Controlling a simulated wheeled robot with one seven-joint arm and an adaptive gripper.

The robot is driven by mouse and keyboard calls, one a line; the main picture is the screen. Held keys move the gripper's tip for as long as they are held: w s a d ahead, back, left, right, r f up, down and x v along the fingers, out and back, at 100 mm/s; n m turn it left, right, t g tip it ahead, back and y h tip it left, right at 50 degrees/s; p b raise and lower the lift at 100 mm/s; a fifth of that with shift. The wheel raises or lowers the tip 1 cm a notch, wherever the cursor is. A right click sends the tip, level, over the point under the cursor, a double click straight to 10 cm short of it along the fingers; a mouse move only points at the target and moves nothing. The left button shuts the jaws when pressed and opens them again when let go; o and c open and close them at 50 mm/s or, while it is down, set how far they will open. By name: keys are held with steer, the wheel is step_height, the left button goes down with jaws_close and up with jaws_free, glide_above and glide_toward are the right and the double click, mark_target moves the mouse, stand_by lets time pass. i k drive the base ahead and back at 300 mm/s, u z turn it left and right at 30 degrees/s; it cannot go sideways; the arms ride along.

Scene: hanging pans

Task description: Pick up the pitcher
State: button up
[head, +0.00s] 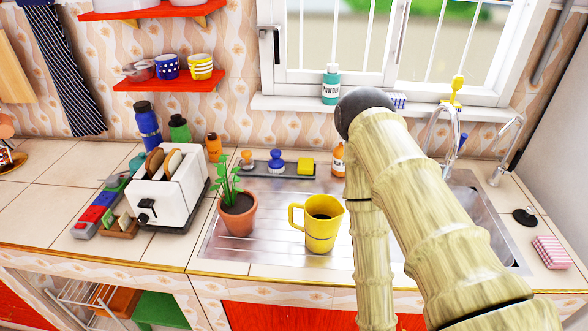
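The yellow pitcher (321,234) stands upright on the metal drainboard, near the counter's front edge. Its handle is on the left and its spout on the right, and its inside looks dark. My arm rises from the lower right to a dark joint, then comes down just right of the pitcher, seemingly nearer to the camera. The arm leaves the picture at the bottom, so my gripper is not in view. Nothing covers the pitcher.
A potted plant (238,214) stands close left of the pitcher. A white toaster (170,193) is further left. Behind the pitcher is a tray with brushes and a yellow sponge (305,167). My arm partly hides the sink (487,214). Bare drainboard lies in front of the pitcher.

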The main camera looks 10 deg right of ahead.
mark_target(325, 214)
steer(key=k, duration=0.95)
steer(key=u, duration=0.5)
